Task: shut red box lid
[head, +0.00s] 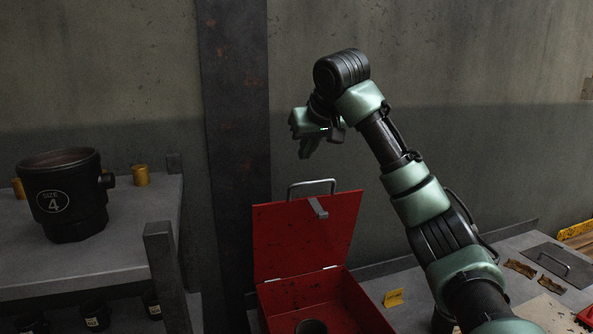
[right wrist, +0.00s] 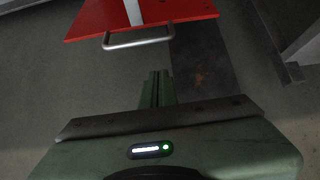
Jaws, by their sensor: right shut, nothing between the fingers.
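The red box (head: 318,300) stands at the bottom middle of the head view, with a dark round thing inside it. Its lid (head: 305,232) stands open and upright, with a metal handle (head: 311,184) on its top edge and a grey latch on its face. The lid (right wrist: 110,15) and handle (right wrist: 138,38) also show at the top of the right wrist view. My right gripper (head: 306,153) is above the handle, apart from it, fingers pointing down. In the right wrist view its fingers (right wrist: 158,80) are together and empty. My left gripper is not in view.
A grey shelf (head: 110,245) at the left holds a dark "SIZE 4" pot (head: 62,195) and small brass pieces. A steel column (head: 235,130) stands behind the box. The bench at the right carries a yellow tag (head: 393,298) and a plate with a handle (head: 553,265).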

